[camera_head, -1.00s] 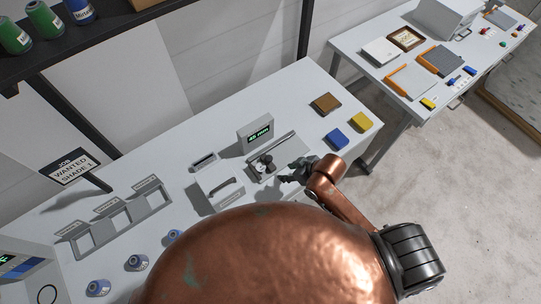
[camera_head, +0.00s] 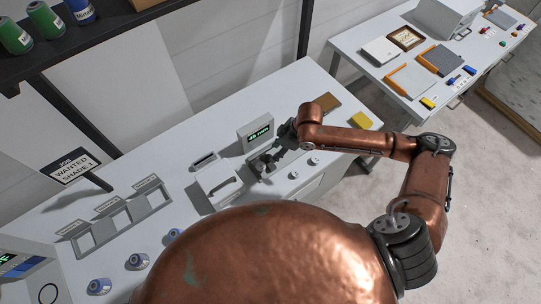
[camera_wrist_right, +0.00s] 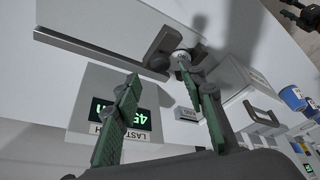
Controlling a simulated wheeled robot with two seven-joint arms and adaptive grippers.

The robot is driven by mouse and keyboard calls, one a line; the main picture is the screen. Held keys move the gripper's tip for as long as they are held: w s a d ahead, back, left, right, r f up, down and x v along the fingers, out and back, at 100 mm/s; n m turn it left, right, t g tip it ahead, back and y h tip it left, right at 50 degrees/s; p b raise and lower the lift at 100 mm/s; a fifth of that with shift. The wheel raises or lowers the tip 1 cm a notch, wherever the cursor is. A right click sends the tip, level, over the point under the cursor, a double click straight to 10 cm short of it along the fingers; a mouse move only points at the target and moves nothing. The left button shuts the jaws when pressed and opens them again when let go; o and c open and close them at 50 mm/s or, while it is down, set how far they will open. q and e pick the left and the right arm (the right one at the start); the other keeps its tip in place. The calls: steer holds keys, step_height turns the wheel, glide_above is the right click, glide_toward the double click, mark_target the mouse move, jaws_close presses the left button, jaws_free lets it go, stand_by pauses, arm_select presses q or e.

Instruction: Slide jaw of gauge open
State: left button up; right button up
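The gauge (camera_head: 257,170) lies on the near table, with a small display box (camera_head: 254,139) lit in green behind it. In the right wrist view, its long grey rail (camera_wrist_right: 85,50) runs along the top. Dark jaw parts (camera_wrist_right: 165,48) sit on the rail with a pale round knob (camera_wrist_right: 182,57) between them. My right gripper (camera_head: 279,149) is over the gauge. In the wrist view its two green-padded fingers (camera_wrist_right: 160,72) are apart, the right fingertip close to the knob; contact cannot be told. A dark and copper part at that view's upper right corner looks like my left gripper (camera_wrist_right: 297,14).
A white box with a handle (camera_head: 217,186) stands left of the gauge. Two small round pale items (camera_head: 293,175) lie in front. Brown (camera_head: 327,102) and yellow (camera_head: 361,122) blocks lie to the right. A slotted rack (camera_head: 117,218) stands at left.

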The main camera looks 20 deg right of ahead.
mark_target(269, 157)
steer(key=x, duration=0.5)
steer(key=shift+a+f, duration=0.2)
steer(key=shift+f, duration=0.15)
steer(key=shift+c, duration=0.2)
jaws_close()
steer(key=shift+w+p, duration=0.1)
steer(key=shift+p, duration=0.2)
